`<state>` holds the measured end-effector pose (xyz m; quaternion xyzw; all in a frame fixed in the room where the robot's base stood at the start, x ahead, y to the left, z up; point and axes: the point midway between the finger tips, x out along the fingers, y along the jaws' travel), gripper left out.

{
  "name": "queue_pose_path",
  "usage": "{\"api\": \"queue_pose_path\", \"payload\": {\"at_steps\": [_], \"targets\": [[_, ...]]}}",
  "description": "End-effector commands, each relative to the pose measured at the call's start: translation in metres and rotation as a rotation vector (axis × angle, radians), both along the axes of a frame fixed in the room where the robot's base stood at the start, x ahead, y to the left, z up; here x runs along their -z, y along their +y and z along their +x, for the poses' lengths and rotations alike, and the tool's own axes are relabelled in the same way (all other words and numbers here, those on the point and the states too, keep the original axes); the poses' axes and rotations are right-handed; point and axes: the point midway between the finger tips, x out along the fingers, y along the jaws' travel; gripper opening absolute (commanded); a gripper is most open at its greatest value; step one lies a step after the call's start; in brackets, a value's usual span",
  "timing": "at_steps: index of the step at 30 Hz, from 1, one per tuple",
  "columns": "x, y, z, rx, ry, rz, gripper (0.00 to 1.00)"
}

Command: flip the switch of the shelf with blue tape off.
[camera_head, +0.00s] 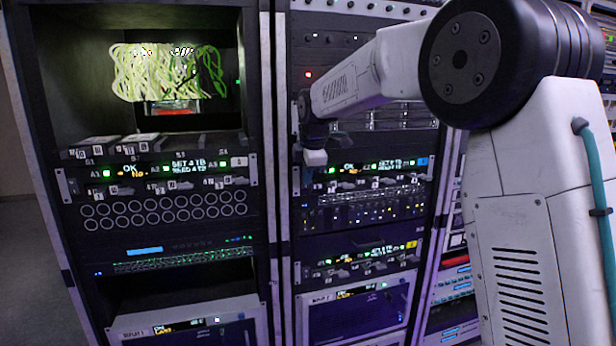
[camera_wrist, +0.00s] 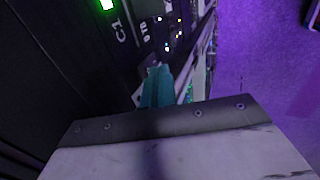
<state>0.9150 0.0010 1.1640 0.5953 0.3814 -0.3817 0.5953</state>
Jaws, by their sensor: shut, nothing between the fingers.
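A shelf panel with a blue tape mark (camera_head: 423,161) is in the middle rack. It has green lights, a small lit display (camera_head: 391,165) and several small switches along its lower edge; their positions are too small to tell. My gripper (camera_head: 315,158) is in front of this panel's left end, in the head view. In the wrist view its teal fingers (camera_wrist: 157,82) are together, with nothing visible between them. Their tips are close to a dark panel marked C1 (camera_wrist: 121,32) with a green light (camera_wrist: 107,4). Whether they touch it I cannot tell.
A similar panel with a white mark (camera_head: 240,161) is in the left rack. Another with a yellow mark (camera_head: 411,245) is lower in the middle rack. A bay of pale green cables (camera_head: 165,75) is at upper left. Floor (camera_head: 25,260) is clear at far left.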

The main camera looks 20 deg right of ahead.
Motion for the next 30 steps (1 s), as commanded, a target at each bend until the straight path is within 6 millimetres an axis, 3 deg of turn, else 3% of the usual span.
{"api": "queue_pose_path", "payload": {"at_steps": [17,30], "targets": [[-0.002,0.001,0.005,-0.001,0.000,0.000,0.00],[-0.018,0.000,0.005,0.000,-0.001,0.000,0.00]]}}
